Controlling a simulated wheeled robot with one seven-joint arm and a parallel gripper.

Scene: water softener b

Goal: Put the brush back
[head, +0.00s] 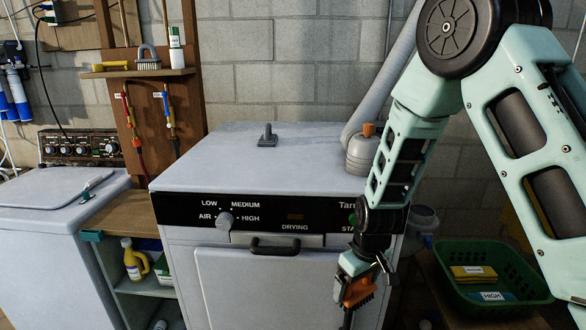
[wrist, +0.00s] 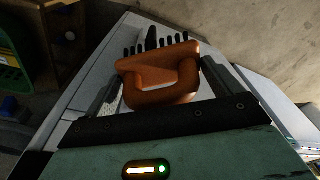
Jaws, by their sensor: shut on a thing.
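An orange brush (head: 360,291) with dark bristles is held in my gripper (head: 350,285), low in front of the dryer's right front side. In the wrist view the orange brush (wrist: 158,75) lies between the two fingers, its black bristles pointing away from the palm. My gripper (wrist: 160,82) is shut on it. A wooden shelf (head: 140,73) on the wall at upper left holds another brush (head: 148,60) with a grey handle. Part of the orange brush is hidden behind my gripper in the head view.
The dryer (head: 290,165) has a mostly clear top with a small grey object (head: 267,137) on it. A green basket (head: 488,282) with packets is at lower right. A yellow jug (head: 134,260) stands lower left.

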